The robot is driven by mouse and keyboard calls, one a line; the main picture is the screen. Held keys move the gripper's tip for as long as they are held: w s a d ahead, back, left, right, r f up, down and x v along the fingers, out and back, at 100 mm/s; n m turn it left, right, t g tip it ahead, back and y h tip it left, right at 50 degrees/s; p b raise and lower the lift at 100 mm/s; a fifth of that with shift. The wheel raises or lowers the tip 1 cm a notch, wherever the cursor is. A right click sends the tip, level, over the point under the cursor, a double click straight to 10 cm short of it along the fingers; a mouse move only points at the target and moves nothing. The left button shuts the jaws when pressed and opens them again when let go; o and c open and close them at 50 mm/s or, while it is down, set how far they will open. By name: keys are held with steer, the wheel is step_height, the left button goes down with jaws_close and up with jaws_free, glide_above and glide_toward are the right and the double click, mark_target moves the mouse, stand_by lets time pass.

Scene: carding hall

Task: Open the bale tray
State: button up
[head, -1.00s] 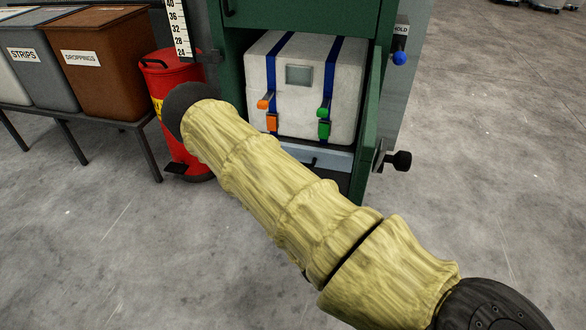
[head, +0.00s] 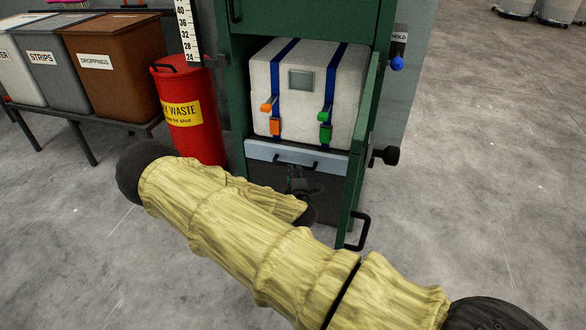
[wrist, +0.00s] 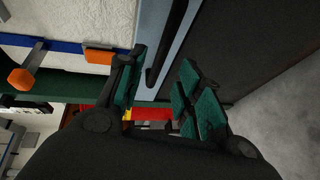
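The bale tray (head: 330,162) is a pale grey-blue drawer front under the white bale (head: 345,95) in the green press, and looks pushed in. Its black bar handle (head: 284,161) runs across the front; in the wrist view the handle (wrist: 173,42) lines up with the gap between my fingers. My gripper (head: 300,182) is just below and in front of the handle, partly hidden by my arm. In the wrist view my gripper (wrist: 160,85) has its teal-padded fingers apart with nothing held. I cannot tell whether a finger touches the handle.
The green press door (head: 364,140) stands open at the right, with a black handle (head: 358,232) low on it. A red waste bin (head: 188,135) stands left of the press. Brown and grey bins (head: 112,65) are on a stand farther left.

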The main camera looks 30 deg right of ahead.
steer(key=shift+b+x, duration=0.95)
steer(key=shift+x, duration=2.65)
steer(key=shift+c, duration=0.3)
jaws_close()
